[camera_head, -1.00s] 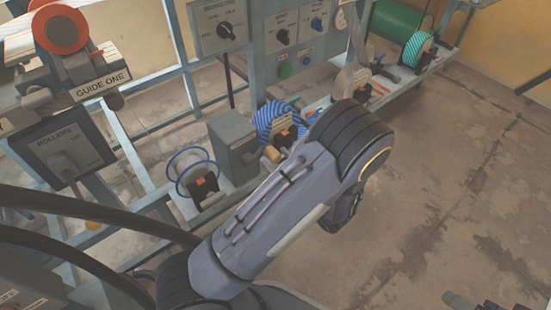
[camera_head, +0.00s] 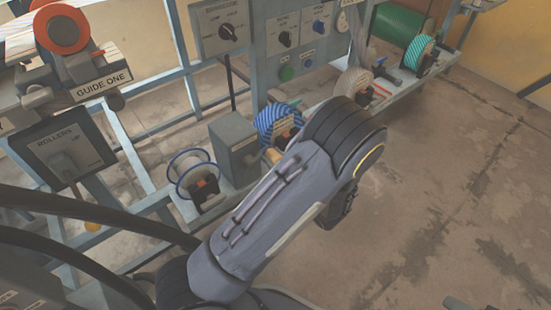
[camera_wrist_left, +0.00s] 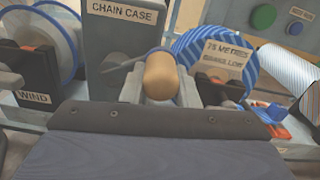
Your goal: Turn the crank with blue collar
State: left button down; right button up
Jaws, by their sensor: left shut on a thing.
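The crank's tan wooden handle (camera_wrist_left: 161,76) is in the middle of the left wrist view, beside the grey chain case (camera_wrist_left: 118,40). My left gripper (camera_wrist_left: 160,90) is shut on it, with a pale finger on each side. In the head view a bit of the handle (camera_head: 272,156) shows beside the chain case (camera_head: 233,150); my left forearm and wrist hide the fingers and most of the crank. A small dark part at the bottom right edge of the head view seems to be my right gripper (camera_head: 458,303), mostly cut off.
A blue striped roll (camera_wrist_left: 215,62) stands right of the handle, with a blue part (camera_wrist_left: 268,112) near it. Blue-rimmed reels (camera_head: 196,174) stand left of the chain case. Panels with knobs (camera_head: 219,28) are behind. The floor (camera_head: 450,180) at right is clear.

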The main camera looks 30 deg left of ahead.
pick_arm(q)
jog(key=m+p, duration=0.1)
jog(key=f+m+p, duration=0.1)
jog(key=m+p, duration=0.1)
jog(key=shift+w+d, duration=0.1)
jog(key=shift+w, duration=0.05)
jog(key=s+a+f+m+p, duration=0.1)
jog(key=s+f+m+p, duration=0.2)
jog(key=m, duration=1)
jog(key=s+a+f+m+p, duration=0.2)
jog(key=s+m+p, duration=0.3)
jog(key=m, duration=0.8)
jog(key=shift+s+a+f+m, duration=0.2)
jog(key=shift+f+m, duration=0.2)
jog(key=shift+f, duration=0.2)
jog(key=c, duration=1.1)
grip_release()
